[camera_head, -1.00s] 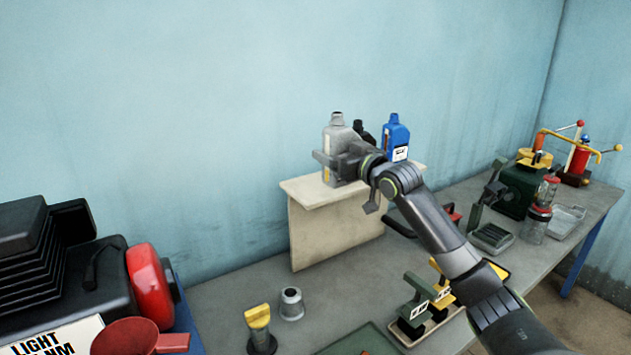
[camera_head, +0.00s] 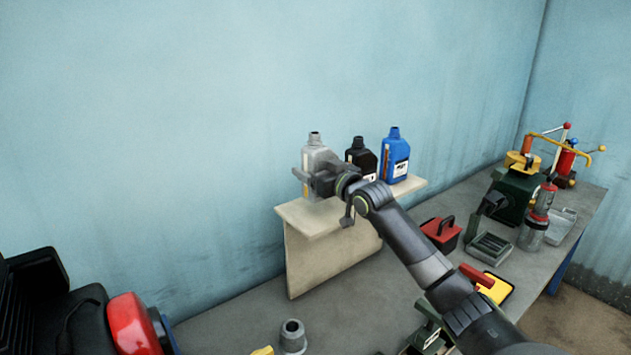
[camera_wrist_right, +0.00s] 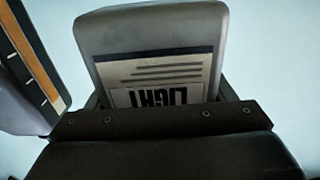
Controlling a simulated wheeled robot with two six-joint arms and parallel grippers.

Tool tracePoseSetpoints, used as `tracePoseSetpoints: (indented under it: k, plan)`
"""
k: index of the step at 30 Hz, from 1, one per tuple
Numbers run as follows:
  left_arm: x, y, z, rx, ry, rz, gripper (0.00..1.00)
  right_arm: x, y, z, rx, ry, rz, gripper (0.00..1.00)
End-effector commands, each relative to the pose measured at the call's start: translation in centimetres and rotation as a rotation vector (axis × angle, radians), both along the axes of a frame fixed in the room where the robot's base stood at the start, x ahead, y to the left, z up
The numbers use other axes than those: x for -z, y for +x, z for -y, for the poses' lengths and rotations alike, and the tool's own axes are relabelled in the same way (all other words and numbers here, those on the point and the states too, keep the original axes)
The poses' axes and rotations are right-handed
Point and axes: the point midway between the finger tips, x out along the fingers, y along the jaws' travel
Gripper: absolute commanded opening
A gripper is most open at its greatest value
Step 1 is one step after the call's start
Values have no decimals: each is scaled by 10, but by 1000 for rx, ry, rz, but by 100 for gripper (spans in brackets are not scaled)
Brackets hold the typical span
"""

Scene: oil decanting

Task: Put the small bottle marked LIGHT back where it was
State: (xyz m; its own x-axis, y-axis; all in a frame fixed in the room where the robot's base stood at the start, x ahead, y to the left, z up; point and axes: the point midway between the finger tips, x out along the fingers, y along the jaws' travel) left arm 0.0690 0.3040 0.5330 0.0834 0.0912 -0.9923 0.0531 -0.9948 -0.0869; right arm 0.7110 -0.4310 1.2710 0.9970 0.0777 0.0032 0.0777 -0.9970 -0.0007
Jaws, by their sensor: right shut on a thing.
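The grey bottle (camera_head: 314,158) stands upright at the left end of the small raised shelf (camera_head: 312,222). In the right wrist view its label (camera_wrist_right: 165,77) reads LIGHT, upside down. My right gripper (camera_head: 318,180) is shut on this bottle, its fingers around the body; its jaw also shows in the right wrist view (camera_wrist_right: 160,118). The bottle's base is partly behind the gripper, so I cannot tell whether it touches the shelf. A black bottle (camera_head: 361,156) and a blue bottle (camera_head: 395,155) stand to its right on the shelf. My left gripper is out of view.
My right arm reaches across the bench (camera_head: 235,312). A red toolbox (camera_head: 441,234), a dark green machine (camera_head: 515,195) and glass jars (camera_head: 533,230) stand to the right. A metal cup (camera_head: 293,336) is in front of the shelf. A red and black object (camera_head: 134,325) is at lower left.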

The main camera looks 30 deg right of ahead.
Motion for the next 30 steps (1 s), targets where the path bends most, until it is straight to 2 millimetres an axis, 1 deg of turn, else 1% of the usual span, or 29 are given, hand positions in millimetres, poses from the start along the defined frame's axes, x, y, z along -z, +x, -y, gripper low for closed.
tracePoseSetpoints:
  k: [2,5,9,12,18,19,23,30]
  plan:
    - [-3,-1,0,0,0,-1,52,5,0,0,-1,2,1,39]
    - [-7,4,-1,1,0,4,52,19,0,-1,-1,4,-1,39]
    - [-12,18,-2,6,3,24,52,36,0,-1,0,2,0,39]
    - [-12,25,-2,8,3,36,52,37,0,-1,0,0,3,39]
    - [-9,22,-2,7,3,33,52,40,0,0,0,0,2,39]
    - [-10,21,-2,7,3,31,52,39,0,0,0,0,1,80]
    - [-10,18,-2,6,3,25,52,39,0,0,0,0,1,97]
    - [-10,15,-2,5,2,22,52,39,0,0,0,0,1,98]
